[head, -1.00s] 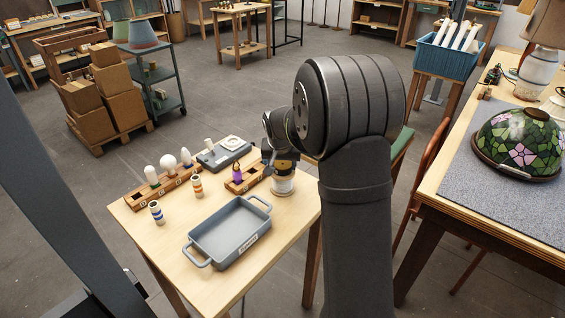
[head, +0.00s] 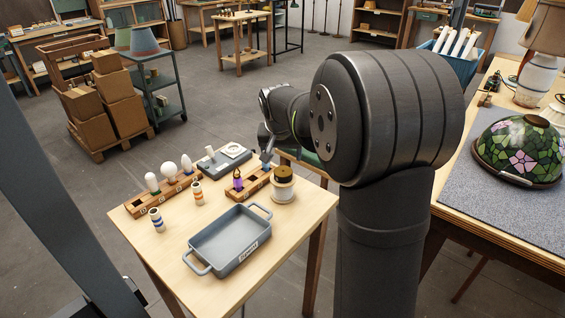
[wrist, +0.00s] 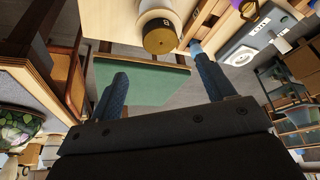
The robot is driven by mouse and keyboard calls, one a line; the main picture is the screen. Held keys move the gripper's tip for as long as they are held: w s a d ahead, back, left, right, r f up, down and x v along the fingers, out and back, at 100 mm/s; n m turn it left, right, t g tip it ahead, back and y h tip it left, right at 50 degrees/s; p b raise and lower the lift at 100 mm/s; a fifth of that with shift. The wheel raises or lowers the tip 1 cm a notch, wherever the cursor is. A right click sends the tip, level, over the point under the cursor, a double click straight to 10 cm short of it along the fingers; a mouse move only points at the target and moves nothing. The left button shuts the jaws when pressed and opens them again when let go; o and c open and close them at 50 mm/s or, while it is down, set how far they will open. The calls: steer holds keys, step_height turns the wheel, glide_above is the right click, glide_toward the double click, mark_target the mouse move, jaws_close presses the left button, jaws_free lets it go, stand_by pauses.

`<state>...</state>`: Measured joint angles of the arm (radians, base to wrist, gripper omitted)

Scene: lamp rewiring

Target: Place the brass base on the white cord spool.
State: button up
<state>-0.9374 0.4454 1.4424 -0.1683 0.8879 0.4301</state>
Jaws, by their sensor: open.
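The brass base (head: 284,172) sits upright on top of the white cord spool (head: 284,191), at the right side of the small wooden table. In the wrist view the brass base (wrist: 160,38) shows as a gold disc with a dark mark, with the white spool (wrist: 150,8) partly hidden behind it. My gripper (head: 266,150) is behind and to the left of the spool in the head view, partly hidden by my arm. In the wrist view my gripper (wrist: 160,65) has its two blue fingers apart, with nothing held between them.
A grey tray (head: 201,262) stands at the table's front. A small wooden holder (head: 247,192) with a purple item is left of the spool. A bulb rack (head: 140,207), two striped small spools and a grey device (head: 213,165) stand farther left and back. Bare tabletop (head: 305,205) lies right of the spool.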

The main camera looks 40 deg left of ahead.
mark_target(283, 172)
steer(key=shift+v, duration=1.15)
steer(key=x, duration=1.2)
steer(key=shift+f, duration=0.15)
step_height(283, 172, up, 2)
steer(key=shift+r, duration=1.05)
